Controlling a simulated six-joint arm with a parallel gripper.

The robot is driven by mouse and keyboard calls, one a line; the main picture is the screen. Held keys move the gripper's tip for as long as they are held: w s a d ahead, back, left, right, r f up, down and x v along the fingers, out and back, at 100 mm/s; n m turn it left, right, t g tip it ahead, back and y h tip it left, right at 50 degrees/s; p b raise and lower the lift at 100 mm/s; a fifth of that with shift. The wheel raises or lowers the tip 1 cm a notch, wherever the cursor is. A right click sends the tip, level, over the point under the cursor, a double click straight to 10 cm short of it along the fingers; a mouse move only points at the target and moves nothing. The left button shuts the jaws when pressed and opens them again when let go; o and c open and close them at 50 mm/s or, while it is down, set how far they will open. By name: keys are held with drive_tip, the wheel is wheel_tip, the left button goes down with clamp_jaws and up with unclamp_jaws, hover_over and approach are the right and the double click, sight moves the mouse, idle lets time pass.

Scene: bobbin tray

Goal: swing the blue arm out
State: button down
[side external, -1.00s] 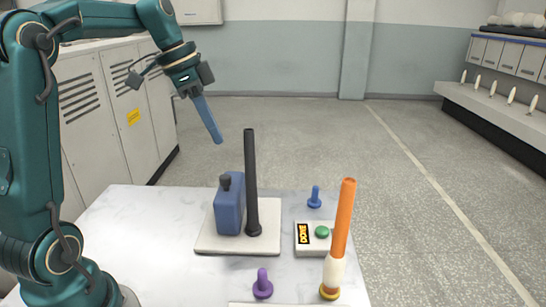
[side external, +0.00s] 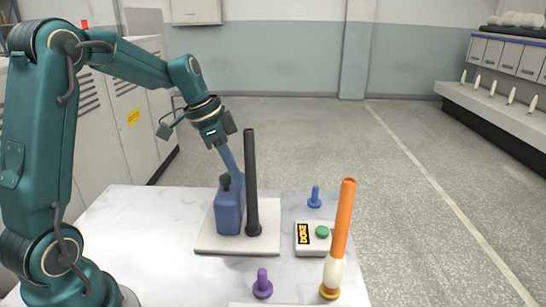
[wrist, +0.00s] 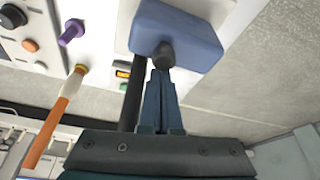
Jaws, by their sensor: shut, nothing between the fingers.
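The blue arm (side external: 229,212) is a thick blue block with a dark knob (side external: 225,183) on top. It stands beside a tall black post (side external: 251,180) on a white base plate (side external: 215,243). My gripper (side external: 236,174) is shut and empty, pointing down at the top of the blue arm, close to the knob and left of the post. In the wrist view the blue arm (wrist: 185,28) lies just beyond my shut fingertips (wrist: 159,76), with the knob (wrist: 164,56) right at the tips. I cannot tell whether they touch.
An orange rod with a cream lower part (side external: 341,225) stands at the front right. A white box (side external: 313,249) with a green button and a small display sits right of the base plate. A blue peg (side external: 314,198) and a purple peg (side external: 262,285) stand nearby. The table's left is clear.

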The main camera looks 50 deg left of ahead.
sight(221, 177)
drive_tip(key=shift+s+a+m, duration=0.2)
drive_tip(key=shift+s+m, duration=0.1)
drive_tip(key=shift+m, duration=0.3)
drive_tip(key=shift+s+a+m+h, duration=0.25)
drive_tip(key=shift+s+m+h, duration=0.15)
drive_tip(key=shift+m, duration=0.3)
drive_tip(key=m, duration=0.1)
drive_tip(key=s+a+m+g, duration=0.1)
drive_tip(key=shift+m+h, duration=0.3)
drive_tip(key=shift+m, duration=0.1)
drive_tip(key=a+m, duration=0.1)
drive_tip(key=s+a+m+g, duration=0.1)
drive_tip(key=m, duration=0.1)
drive_tip(key=a+m, duration=0.1)
drive_tip(key=shift+s+m+g+h, duration=0.25)
drive_tip(key=shift+m+g+h, duration=0.05)
drive_tip(key=shift+m, duration=0.1)
drive_tip(key=shift+a, duration=0.15)
drive_tip(key=shift+a+r, duration=0.1)
drive_tip(key=shift+v, duration=2.45)
